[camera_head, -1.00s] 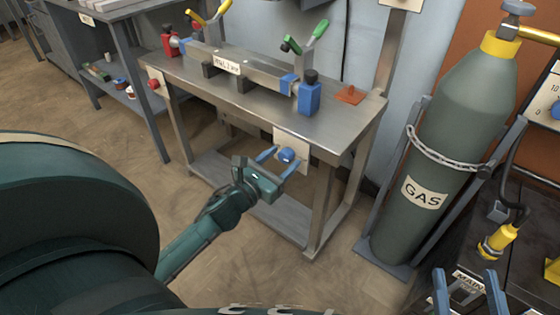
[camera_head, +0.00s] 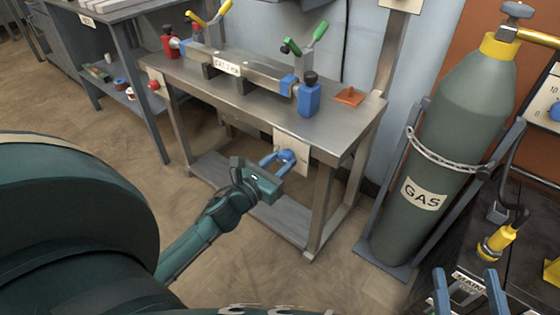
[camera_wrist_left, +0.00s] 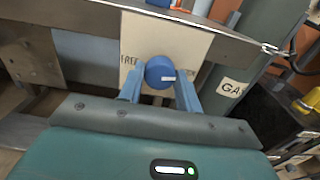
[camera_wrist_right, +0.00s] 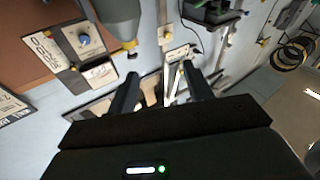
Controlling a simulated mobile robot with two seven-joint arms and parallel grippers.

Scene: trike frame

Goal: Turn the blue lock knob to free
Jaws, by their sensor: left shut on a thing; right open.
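The blue lock knob (camera_head: 287,156) sits on a pale plate (camera_head: 302,146) on the front of the metal workbench. In the left wrist view the knob (camera_wrist_left: 160,71) is round, and its white mark points right. The plate reads FREE to the left of the knob; the label on the right is partly hidden by a finger. My left gripper (camera_head: 277,160) is shut on the knob, one finger at each side. My right gripper (camera_head: 467,287) is open and empty at the lower right, away from the workbench.
The workbench (camera_head: 345,128) carries a clamped bar with red and blue blocks, green and yellow levers, and an orange piece (camera_head: 350,96). A red button (camera_head: 154,85) is at its left front. A GAS cylinder (camera_head: 440,150) stands to the right. Floor in front is clear.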

